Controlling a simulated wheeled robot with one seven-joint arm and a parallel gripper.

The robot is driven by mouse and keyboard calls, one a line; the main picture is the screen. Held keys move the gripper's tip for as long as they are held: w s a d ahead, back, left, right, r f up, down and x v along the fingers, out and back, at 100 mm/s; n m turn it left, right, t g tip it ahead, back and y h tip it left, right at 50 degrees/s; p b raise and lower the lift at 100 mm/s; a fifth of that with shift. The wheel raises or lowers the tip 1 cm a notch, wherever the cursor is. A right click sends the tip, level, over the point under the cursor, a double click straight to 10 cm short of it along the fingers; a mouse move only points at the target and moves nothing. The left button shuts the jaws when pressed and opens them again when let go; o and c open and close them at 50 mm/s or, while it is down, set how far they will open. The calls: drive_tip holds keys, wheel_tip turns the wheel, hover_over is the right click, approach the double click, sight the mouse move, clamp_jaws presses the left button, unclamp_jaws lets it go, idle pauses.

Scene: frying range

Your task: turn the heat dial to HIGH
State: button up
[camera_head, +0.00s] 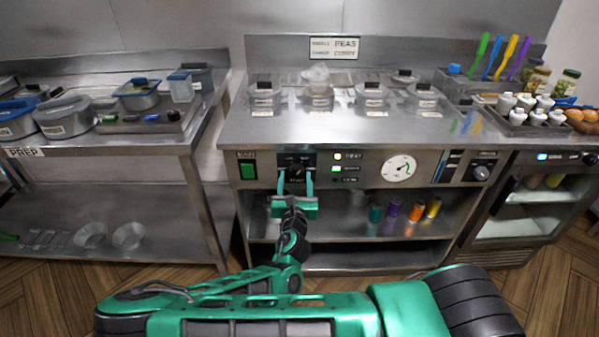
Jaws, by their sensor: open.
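A dark dial (296,171) sits on a black panel on the front of the steel range, left of centre; it looks like the heat dial. Its pointer and markings are too small to read. My green gripper (296,183) is in front of this panel, pointing at it. Its two fingers are apart, one to each side of the dial's lower part. I cannot tell whether they touch the dial. Another round knob (480,173) is at the right end of the range front.
A green switch (247,170) is left of the dial. Indicator lights (337,156), one yellow, and a round gauge (398,169) are to its right. Lidded pots stand on the range top (300,131). Coloured shakers stand on the shelf below. A prep table (120,150) is at left.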

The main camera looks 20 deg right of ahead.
drive_tip(key=shift+w+d, duration=0.25)
drive_tip(key=shift+w, duration=0.35)
drive_tip(key=shift+d, duration=0.1)
drive_tip(key=c, duration=1.1)
drive_tip(key=shift+m, duration=0.4)
drive_tip(key=m, duration=0.5)
drive_tip(key=shift+r, duration=0.1)
drive_tip(key=m, duration=0.5)
drive_tip(key=shift+m, duration=0.4)
drive_tip(key=shift+o, duration=0.2)
